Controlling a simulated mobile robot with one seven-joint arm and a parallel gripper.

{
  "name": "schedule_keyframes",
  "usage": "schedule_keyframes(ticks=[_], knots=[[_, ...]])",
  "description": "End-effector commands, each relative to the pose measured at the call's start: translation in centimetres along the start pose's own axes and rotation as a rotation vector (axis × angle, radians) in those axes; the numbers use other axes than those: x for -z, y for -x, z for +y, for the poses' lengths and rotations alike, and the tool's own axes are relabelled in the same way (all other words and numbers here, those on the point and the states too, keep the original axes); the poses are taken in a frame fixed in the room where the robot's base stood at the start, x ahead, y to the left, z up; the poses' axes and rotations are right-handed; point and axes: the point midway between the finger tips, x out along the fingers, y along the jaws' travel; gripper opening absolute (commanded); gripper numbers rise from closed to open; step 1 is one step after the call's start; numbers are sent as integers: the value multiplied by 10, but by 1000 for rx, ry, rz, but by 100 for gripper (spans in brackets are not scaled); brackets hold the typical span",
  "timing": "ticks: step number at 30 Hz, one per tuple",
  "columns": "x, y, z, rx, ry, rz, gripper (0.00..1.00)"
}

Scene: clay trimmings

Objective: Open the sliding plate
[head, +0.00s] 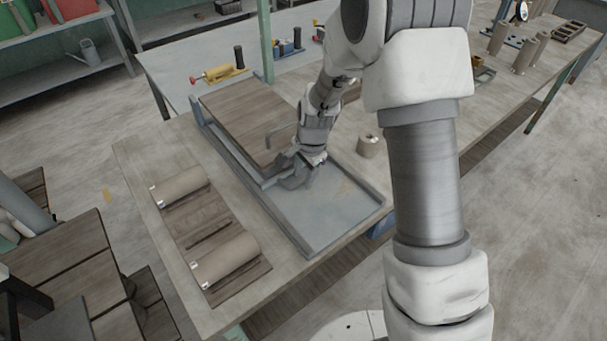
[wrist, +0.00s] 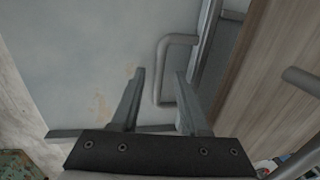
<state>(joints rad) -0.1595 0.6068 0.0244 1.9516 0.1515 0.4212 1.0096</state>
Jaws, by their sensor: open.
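The wooden sliding plate (head: 240,112) covers the upper-left part of a grey metal tray (head: 335,205) on the table; its wood also shows at the right of the wrist view (wrist: 265,75). A bent grey handle (wrist: 162,70) stands by the plate's grey front edge. My gripper (head: 292,174) is low over the tray beside that edge. In the wrist view my gripper (wrist: 159,75) is open, with the handle's leg appearing between its fingertips. I cannot tell how deep the handle sits between them or whether they touch. Another grey rod (wrist: 302,80) crosses the wood.
Two clay-coloured rolls (head: 180,186) (head: 224,262) lie on a wooden board left of the tray. A yellow roller tool (head: 217,74) is on the table behind. The tray's near-right part is bare.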

Motion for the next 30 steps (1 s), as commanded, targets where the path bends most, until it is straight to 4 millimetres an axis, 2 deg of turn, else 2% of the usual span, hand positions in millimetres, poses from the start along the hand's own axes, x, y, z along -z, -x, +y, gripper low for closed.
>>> schedule_keyframes(ticks=[6, 12, 14, 30], knots=[[0, 0, 0, 0, 0, 0, 45], [0, 0, 0, 0, 0, 0, 9], [0, 0, 0, 0, 0, 0, 0], [0, 0, 0, 0, 0, 0, 0]])
